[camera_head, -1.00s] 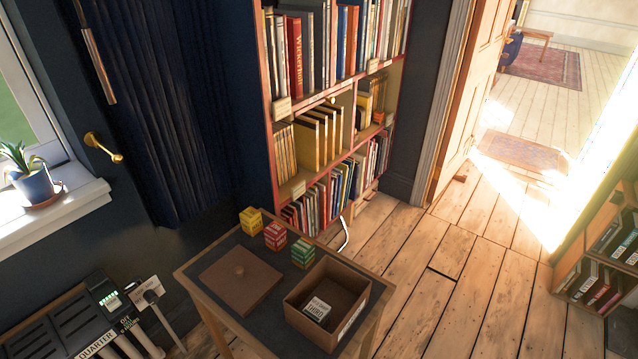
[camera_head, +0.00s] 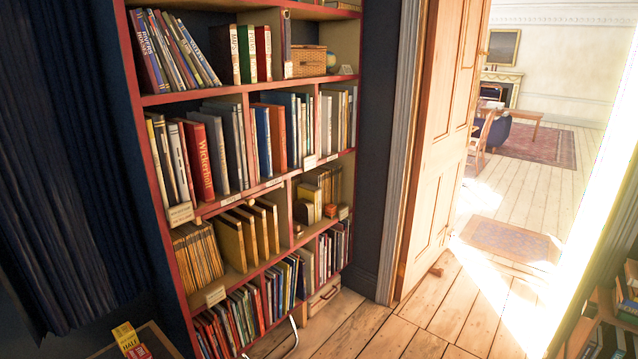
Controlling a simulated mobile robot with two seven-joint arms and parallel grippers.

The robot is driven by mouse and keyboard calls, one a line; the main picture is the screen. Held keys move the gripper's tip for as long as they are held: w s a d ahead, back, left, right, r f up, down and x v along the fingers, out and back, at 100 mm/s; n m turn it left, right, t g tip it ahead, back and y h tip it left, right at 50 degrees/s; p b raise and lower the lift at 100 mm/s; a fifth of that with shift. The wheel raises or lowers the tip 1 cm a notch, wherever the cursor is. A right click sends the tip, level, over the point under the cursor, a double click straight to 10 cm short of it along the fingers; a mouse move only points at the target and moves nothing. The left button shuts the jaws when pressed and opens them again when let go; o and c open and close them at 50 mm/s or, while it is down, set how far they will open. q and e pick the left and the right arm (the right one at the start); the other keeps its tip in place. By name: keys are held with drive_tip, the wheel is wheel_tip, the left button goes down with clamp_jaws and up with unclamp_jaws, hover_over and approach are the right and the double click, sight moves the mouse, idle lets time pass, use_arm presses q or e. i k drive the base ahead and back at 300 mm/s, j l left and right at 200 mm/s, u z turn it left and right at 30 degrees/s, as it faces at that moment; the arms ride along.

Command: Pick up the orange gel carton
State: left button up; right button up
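No carton that I can clearly call the orange gel carton shows. A yellow carton (camera_head: 125,337) with dark lettering stands on the small table (camera_head: 103,354) at the bottom left. A red carton (camera_head: 139,352) is beside it, cut off by the lower edge of the picture. A small orange item (camera_head: 330,211) sits on a shelf at the right of the bookcase, too small to identify. Neither of my grippers is in view.
A tall red-edged bookcase (camera_head: 185,212) full of books fills the middle left. A dark curtain (camera_head: 55,150) hangs left of it. An open door (camera_head: 445,140) leads to a sunlit room. The wooden floor (camera_head: 400,335) before it is clear. A low bookshelf (camera_head: 605,320) stands at the right.

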sight(330, 209)
drive_tip(key=i+l, duration=0.25)
drive_tip(key=l, duration=0.15)
drive_tip(key=i+l+u, duration=0.1)
drive_tip(key=i+l, duration=0.15)
drive_tip(key=l, duration=0.15)
drive_tip(key=i+l, duration=0.25)
drive_tip(key=l, duration=0.15)
drive_tip(key=i+l+u, duration=0.1)
drive_tip(key=i+l, duration=0.15)
drive_tip(key=l, duration=0.15)
